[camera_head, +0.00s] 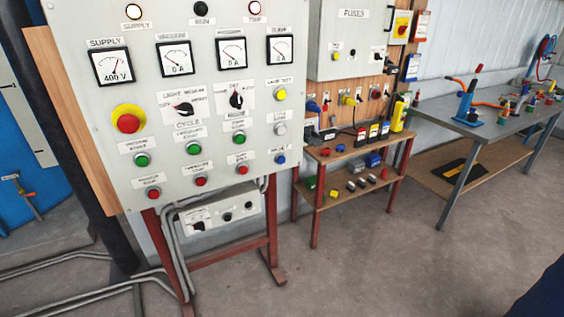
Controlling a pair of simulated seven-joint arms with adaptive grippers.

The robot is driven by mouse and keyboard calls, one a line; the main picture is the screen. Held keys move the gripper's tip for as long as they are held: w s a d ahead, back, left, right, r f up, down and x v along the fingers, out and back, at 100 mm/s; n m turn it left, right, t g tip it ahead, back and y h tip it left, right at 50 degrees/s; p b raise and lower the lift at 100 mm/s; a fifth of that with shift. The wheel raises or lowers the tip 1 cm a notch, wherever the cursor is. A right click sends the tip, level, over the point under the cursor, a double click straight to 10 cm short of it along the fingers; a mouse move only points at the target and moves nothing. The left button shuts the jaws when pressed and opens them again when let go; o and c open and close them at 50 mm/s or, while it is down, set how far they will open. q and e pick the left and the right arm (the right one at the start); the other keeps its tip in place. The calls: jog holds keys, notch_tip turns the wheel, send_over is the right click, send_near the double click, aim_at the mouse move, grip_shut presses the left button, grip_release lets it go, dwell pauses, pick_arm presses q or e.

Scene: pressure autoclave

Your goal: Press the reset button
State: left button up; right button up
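The grey control panel (215,150) fills the left half of the view on a red frame. A blue button (280,159) sits at the lower right of its button rows; its label is too small to read surely. A white button (280,129) is above it, and a yellow button (281,94) is above that. Green buttons (193,149) and red buttons (201,181) form two rows to the left. I cannot tell surely from the labels which button is reset. Neither of my grippers is in view.
A large red emergency button (128,122) on a yellow collar sticks out at the panel's left. A small grey box (216,212) hangs below the panel. A shelf (335,158) with small parts and a grey workbench (470,120) stand to the right. The floor (370,260) in front is clear.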

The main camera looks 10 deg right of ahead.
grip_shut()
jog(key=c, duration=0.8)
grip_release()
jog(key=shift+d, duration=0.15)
